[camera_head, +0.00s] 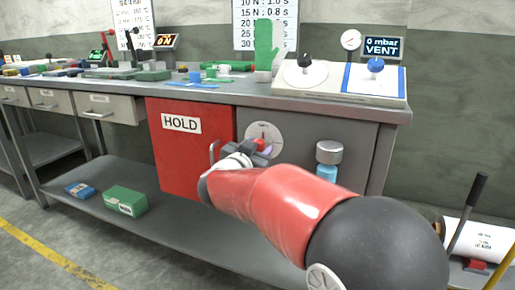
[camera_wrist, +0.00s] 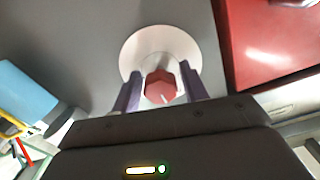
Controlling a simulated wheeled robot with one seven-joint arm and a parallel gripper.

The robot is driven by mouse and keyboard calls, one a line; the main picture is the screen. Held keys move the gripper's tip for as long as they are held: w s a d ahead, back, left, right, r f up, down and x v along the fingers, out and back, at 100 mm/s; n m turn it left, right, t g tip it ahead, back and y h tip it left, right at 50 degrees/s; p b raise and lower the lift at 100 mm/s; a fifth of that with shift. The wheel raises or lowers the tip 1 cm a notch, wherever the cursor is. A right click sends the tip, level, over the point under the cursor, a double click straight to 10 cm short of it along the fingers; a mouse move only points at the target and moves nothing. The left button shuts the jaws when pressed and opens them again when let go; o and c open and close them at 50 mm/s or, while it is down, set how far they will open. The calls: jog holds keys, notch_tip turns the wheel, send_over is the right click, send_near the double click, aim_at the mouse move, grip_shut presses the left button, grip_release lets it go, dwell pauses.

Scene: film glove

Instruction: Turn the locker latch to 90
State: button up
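The locker latch is a red knob (camera_wrist: 160,86) with a pale pointer line, set in a white round dial (camera_wrist: 160,45). In the head view the dial (camera_head: 264,133) is on the grey locker front under the bench, and the red knob (camera_head: 259,144) is partly hidden by my gripper. My gripper (camera_wrist: 161,82) has its two dark fingers apart, one on each side of the knob. Narrow pale gaps seem to show between fingers and knob; contact is not clear. The dial's markings are too small to read.
A red HOLD door (camera_head: 190,150) is left of the dial. A blue bottle with a grey cap (camera_head: 328,152) is to the right. A green box (camera_head: 124,201) and a blue box (camera_head: 80,190) lie on the lower shelf. The bench top (camera_head: 330,99) overhangs the dial.

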jog(key=c, duration=0.7)
jog(key=shift+o, duration=0.2)
jog(key=shift+m, duration=0.3)
jog(key=m+b, duration=0.1)
jog(key=m, duration=0.1)
jog(key=shift+f+m, duration=0.1)
jog(key=shift+m, duration=0.3)
jog(key=m+b, duration=0.2)
jog(key=m, duration=0.1)
jog(key=shift+m, duration=0.3)
jog(key=m+b, duration=0.3)
jog(key=m, duration=0.2)
jog(key=shift+a, duration=0.1)
jog(key=m+b, duration=0.1)
jog(key=m, duration=0.1)
jog(key=m+b, duration=0.1)
jog(key=m, duration=0.1)
jog(key=m+b, duration=0.1)
jog(key=shift+r+m, duration=0.25)
jog(key=shift+m, duration=0.15)
